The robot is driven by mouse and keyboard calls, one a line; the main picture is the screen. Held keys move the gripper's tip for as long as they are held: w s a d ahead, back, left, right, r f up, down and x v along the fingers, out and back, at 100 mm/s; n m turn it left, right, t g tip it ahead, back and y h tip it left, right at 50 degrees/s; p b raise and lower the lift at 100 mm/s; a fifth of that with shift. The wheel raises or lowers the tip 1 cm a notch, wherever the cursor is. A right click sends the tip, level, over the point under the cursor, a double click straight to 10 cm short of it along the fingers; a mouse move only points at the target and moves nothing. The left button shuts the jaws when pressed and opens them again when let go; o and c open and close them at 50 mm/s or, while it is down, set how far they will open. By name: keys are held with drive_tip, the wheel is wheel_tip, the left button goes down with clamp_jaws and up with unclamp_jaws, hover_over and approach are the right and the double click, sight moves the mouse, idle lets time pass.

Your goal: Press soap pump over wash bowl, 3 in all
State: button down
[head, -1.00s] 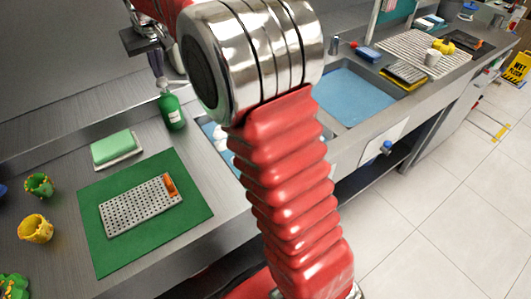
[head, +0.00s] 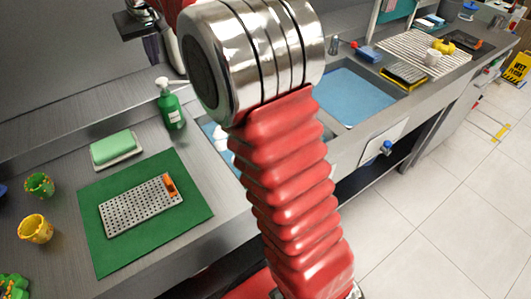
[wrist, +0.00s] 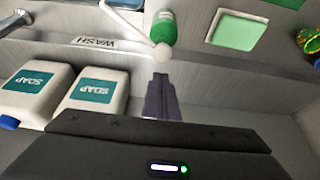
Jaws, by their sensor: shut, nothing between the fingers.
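The green soap bottle (head: 172,111) stands upright on the steel counter, right of the soap dish. Its white pump head (head: 164,84) is uncovered in the head view. The bottle (wrist: 163,27) and its white pump head (wrist: 162,52) also show at the top of the wrist view. My gripper (wrist: 161,78) is shut and empty. Its fingertips appear just below the pump head in the wrist picture, with a visible gap. A pale round shape (head: 220,138) shows in the basin beside the bottle, mostly hidden by my arm; I cannot tell whether it is the wash bowl.
A green soap bar (head: 112,148) lies on a dish left of the bottle. A grater (head: 140,206) lies on a green mat (head: 95,240). Two white soap jugs (wrist: 90,97) and a WASH label (wrist: 93,43) show in the wrist view. A blue-floored sink (head: 350,97) is further right.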

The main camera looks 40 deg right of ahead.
drive_tip(key=shift+r, duration=1.1)
drive_tip(key=shift+f, duration=0.4)
drive_tip(key=f, duration=0.1)
drive_tip(key=s+f, duration=0.1)
drive_tip(key=f, duration=0.1)
drive_tip(key=shift+s+f+g, duration=0.15)
drive_tip(key=shift+g, duration=0.15)
drive_tip(key=s+f, duration=0.2)
drive_tip(key=s, duration=1.7)
drive_tip(key=s+f+t, duration=0.1)
drive_tip(key=s+f, duration=0.2)
drive_tip(key=s, duration=1.6)
drive_tip(key=shift+s+d+f+t, duration=0.15)
drive_tip(key=shift+s+f+t, duration=0.1)
drive_tip(key=shift+t, duration=0.05)
